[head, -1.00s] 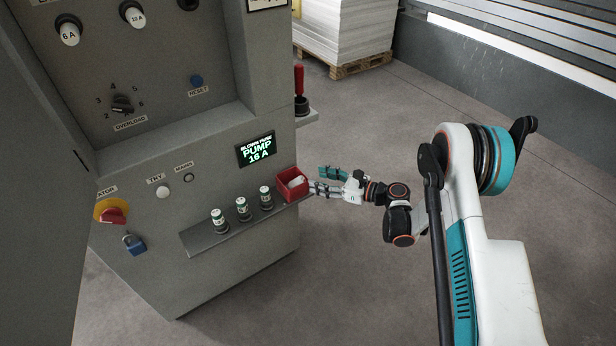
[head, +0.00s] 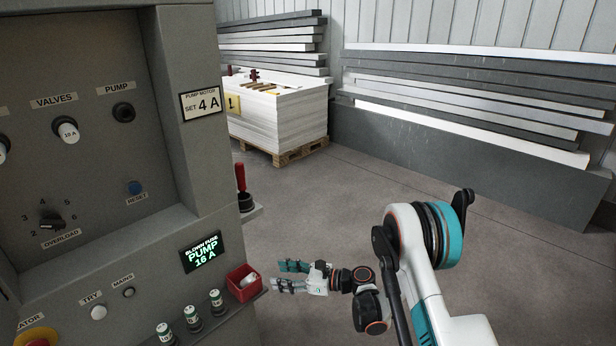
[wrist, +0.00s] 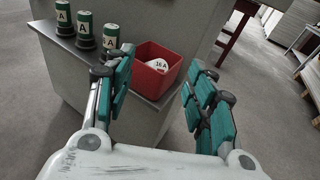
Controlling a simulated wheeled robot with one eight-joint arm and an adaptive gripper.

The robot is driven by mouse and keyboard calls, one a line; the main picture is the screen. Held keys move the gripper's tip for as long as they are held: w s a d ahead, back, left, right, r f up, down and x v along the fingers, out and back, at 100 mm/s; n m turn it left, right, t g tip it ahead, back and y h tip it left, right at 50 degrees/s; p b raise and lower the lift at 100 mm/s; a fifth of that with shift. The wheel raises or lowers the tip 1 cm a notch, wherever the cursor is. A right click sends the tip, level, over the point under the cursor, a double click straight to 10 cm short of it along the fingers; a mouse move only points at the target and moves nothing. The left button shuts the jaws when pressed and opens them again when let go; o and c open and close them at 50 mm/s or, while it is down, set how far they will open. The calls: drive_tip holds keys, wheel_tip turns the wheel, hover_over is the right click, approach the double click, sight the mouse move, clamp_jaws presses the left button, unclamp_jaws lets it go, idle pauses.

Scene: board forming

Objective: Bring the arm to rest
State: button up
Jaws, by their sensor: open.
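My gripper (head: 282,275) is open and empty, just right of the red bin (head: 244,285) at the end of the cabinet's shelf. In the wrist view its two teal-padded fingers (wrist: 160,97) stand apart, with the red bin (wrist: 158,62) beyond and between them. A white fuse marked 16 A (wrist: 158,66) lies in the bin. My arm reaches in from the lower right of the head view, bent at the elbow.
Several green-and-white fuses (head: 191,316) stand on the shelf left of the bin. The grey cabinet (head: 90,190) fills the left, with a display reading blown fuse, pump, 16 A (head: 205,251). A red-handled tool (head: 242,186) stands on a side ledge. Floor right of the cabinet is clear.

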drive_tip(key=d+r+n+t+h, duration=0.1)
drive_tip(key=d+r+n+h, duration=0.35)
drive_tip(key=r, duration=0.95)
drive_tip(key=s+d+r+n+t+h, duration=0.1)
drive_tip(key=s+d+r+n+h, duration=0.2)
drive_tip(key=s+d+r+n, duration=0.45)
drive_tip(key=s+d+r+n+t+h, duration=0.1)
drive_tip(key=s+d+r+n+h, duration=0.2)
drive_tip(key=s+d, duration=0.6)
drive_tip(key=s+d+r+n+h, duration=0.4)
drive_tip(key=s+d, duration=0.6)
drive_tip(key=s, duration=0.6)
drive_tip(key=shift+d+r+n+t+h, duration=0.15)
drive_tip(key=shift+n+t+h, duration=0.25)
drive_tip(key=shift+n+h, duration=0.25)
